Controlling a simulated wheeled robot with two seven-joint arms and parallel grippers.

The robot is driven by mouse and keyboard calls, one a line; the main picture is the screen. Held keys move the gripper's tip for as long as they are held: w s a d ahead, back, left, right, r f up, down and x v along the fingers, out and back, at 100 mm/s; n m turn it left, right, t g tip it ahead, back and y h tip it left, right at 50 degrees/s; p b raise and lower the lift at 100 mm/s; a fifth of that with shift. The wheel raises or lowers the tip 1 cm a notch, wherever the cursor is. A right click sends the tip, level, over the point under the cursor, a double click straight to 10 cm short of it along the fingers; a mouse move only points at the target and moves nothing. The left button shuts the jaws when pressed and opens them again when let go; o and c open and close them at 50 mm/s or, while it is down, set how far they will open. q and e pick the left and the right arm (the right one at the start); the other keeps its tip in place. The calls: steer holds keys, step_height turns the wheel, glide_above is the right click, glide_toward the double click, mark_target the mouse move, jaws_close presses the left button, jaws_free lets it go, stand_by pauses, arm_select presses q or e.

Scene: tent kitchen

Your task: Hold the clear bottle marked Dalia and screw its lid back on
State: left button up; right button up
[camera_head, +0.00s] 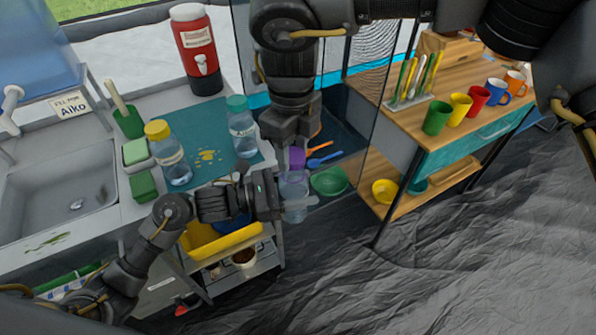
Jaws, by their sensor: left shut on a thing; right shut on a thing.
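A clear bottle (294,188) hangs upright in the air, right of the counter's edge. My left gripper (293,204), the lower one, is shut on its body from the left. A purple lid (296,157) is at the top of this bottle. My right gripper (290,143) comes down from above and is shut on the lid. Whether the lid touches the bottle's neck or sits just above it, I cannot tell. The name on the bottle is too small to read and partly hidden by the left gripper.
A yellow-lidded bottle (168,155) and a teal-lidded bottle (241,127) stand on the teal mat (204,118). A sink (62,205) is at the left. A yellow bin (215,243) is below the arms. A shelf with cups (437,118) stands at the right.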

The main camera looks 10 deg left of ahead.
stand_by(0.3)
steer(key=shift+f, duration=0.9)
steer(key=shift+f, duration=0.55)
